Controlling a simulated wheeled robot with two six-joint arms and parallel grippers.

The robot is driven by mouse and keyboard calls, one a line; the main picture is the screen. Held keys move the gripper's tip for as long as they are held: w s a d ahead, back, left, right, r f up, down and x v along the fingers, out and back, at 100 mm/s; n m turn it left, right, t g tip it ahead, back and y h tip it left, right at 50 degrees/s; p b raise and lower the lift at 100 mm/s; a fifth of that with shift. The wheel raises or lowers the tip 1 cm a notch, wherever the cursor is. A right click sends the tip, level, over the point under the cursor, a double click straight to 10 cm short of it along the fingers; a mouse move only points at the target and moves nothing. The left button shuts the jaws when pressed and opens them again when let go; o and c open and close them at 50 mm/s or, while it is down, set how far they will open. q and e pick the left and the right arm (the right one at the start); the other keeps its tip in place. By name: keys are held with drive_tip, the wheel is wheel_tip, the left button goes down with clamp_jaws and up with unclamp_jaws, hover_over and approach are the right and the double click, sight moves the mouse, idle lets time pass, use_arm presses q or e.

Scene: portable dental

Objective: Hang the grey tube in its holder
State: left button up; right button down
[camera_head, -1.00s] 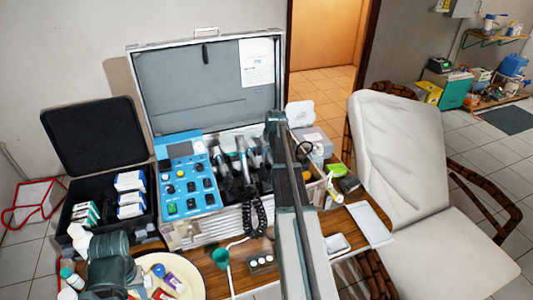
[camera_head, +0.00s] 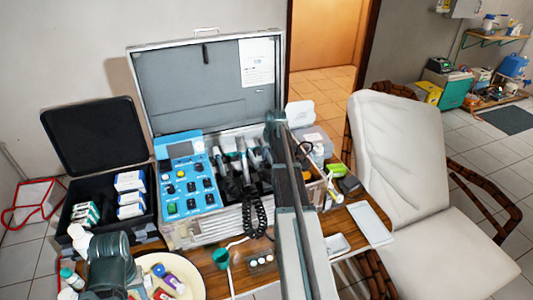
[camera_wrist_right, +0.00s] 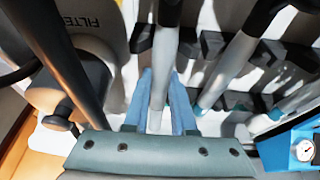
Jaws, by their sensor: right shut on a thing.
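My right gripper (camera_wrist_right: 160,105) shows in the right wrist view, its blue fingers shut on a light grey tube (camera_wrist_right: 166,55). The tube runs upward between dark clips of the holder (camera_wrist_right: 208,45) in the open case. I cannot tell whether it sits in a clip or just in front of one. Other grey tubes (camera_wrist_right: 228,68) stand beside it to the right. In the head view my right arm hides the gripper and its tube; several handpieces (camera_head: 242,158) show left of it. My left gripper is not in view; only part of my left arm shows at lower left.
The metal case (camera_head: 206,90) stands open on the table, with a blue control panel (camera_head: 188,180) at its left. A black box (camera_head: 112,190) of cartons stands further left. The dental chair (camera_head: 400,150) is at right.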

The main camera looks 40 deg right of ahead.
wheel_tip(320, 180, up, 8)
drive_tip(key=p, duration=0.7)
drive_tip(key=shift+f+p, duration=0.2)
drive_tip(key=shift+p, duration=0.1)
drive_tip(key=shift+s+d, duration=0.1)
